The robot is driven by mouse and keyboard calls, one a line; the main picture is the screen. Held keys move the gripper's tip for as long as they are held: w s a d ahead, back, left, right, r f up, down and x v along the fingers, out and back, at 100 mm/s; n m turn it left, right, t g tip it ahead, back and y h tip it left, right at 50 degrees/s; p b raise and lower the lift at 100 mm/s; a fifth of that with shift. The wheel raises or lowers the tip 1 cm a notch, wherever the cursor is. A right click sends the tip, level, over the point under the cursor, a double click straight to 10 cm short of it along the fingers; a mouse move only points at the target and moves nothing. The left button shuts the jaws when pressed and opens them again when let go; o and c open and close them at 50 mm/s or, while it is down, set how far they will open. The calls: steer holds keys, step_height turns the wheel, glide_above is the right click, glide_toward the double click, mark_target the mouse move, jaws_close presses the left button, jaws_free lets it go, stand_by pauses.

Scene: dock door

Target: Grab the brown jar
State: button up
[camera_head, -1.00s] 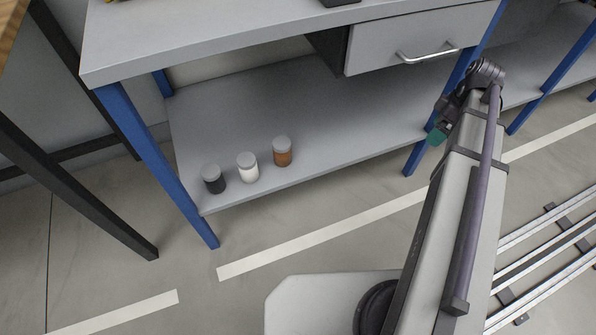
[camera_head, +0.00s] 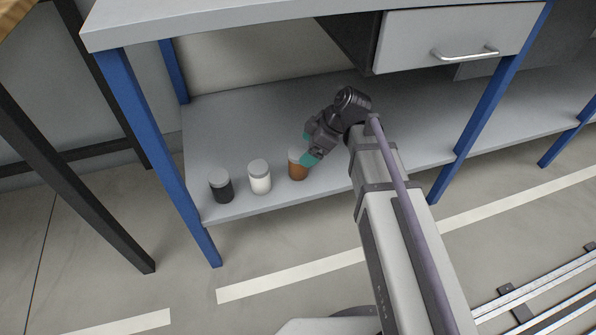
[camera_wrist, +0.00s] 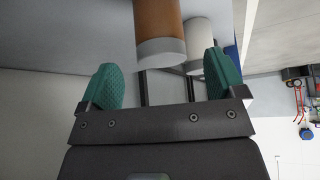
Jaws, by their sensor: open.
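The brown jar (camera_head: 298,170) with a grey lid stands upright on the lower shelf, at the right end of a row of three jars. My gripper (camera_head: 309,158) is beside it on its right and partly covers it. In the wrist view my gripper (camera_wrist: 163,82) is open, with its two green pads apart. The brown jar (camera_wrist: 160,25) shows there ahead of the gap, lid toward me, and is not gripped. Whether a pad touches it I cannot tell.
A white jar (camera_head: 260,181) and a black jar (camera_head: 221,190) stand to the left on the lower shelf (camera_head: 240,120). The white jar also shows in the wrist view (camera_wrist: 200,40), close behind the right pad. The drawer (camera_head: 455,38) and the blue leg (camera_head: 485,110) are above and right.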

mark_target(303, 153)
steer(key=shift+a+f, duration=0.15)
steer(key=shift+f, duration=0.15)
steer(key=b+x, duration=0.4)
steer(key=x, duration=0.1)
steer(key=shift+d+f, duration=0.1)
steer(key=shift+d, duration=0.15)
steer(key=shift+a+f, duration=0.1)
steer(key=shift+a, duration=0.15)
steer(key=c, duration=1.1)
steer(key=shift+r, duration=0.3)
steer(key=shift+c, duration=0.2)
